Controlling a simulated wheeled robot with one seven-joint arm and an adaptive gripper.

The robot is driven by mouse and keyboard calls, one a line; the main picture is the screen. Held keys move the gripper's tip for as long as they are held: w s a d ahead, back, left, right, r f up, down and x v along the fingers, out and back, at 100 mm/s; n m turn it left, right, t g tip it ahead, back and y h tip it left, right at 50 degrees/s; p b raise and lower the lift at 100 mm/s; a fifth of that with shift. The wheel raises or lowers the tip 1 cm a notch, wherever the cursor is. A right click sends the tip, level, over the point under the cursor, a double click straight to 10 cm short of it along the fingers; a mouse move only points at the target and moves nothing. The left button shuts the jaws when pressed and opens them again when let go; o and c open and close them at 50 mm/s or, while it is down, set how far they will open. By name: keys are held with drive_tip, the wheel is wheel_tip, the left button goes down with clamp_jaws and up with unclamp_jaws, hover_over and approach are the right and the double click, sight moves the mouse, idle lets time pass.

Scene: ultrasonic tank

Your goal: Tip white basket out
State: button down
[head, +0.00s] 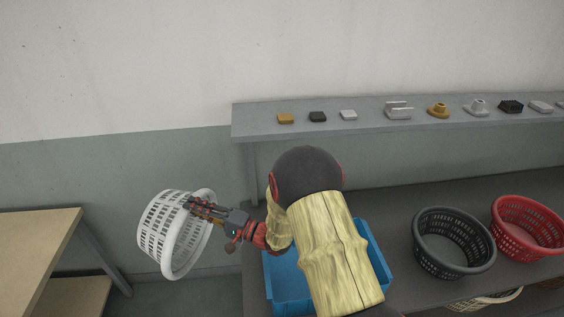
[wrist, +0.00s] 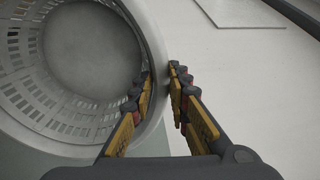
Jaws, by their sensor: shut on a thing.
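The white basket (head: 160,228) is held in the air at the left in the head view, tilted onto its side with its opening facing right and slightly down. My gripper (head: 190,206) is shut on the basket's rim at its upper right edge. In the wrist view the fingers of my gripper (wrist: 160,85) pinch the basket wall, one inside and one outside. The inside of the white basket (wrist: 85,55) looks empty where it shows in that view; part of it lies outside the frame.
A blue tub (head: 285,283) stands behind my arm, partly hidden. A black basket (head: 453,243) and a red basket (head: 528,228) stand on the grey counter at right. Several small parts lie on the grey shelf (head: 260,128). A wooden table (head: 35,240) is at left.

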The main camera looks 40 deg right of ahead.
drive_tip(key=s+d+r+n+g+y+p, duration=0.25)
drive_tip(key=s+d+r+g+p, duration=0.4)
drive_tip(key=d+r+p, duration=0.35)
drive_tip(key=s+d+r+n+g+p, duration=0.1)
drive_tip(key=s+d+r+g+p, duration=0.2)
drive_tip(key=s, duration=0.4)
drive_tip(key=s+d+n+p, duration=0.2)
drive_tip(key=s+d+p, duration=0.1)
drive_tip(key=s+d, duration=0.3)
drive_tip(key=w+a+f+g+h+p, duration=0.4)
drive_tip(key=w+a+f+h+p, duration=0.2)
drive_tip(key=a+p, duration=0.2)
drive_tip(key=w+a+f+g+h+p, duration=0.3)
drive_tip(key=w+a+f+h+p, duration=0.2)
drive_tip(key=a+p, duration=0.4)
drive_tip(key=shift+w+a+f+g+h, duration=0.35)
drive_tip(key=shift+f+h, duration=0.3)
drive_tip(key=shift+f, duration=0.4)
drive_tip(key=shift+m, duration=0.25)
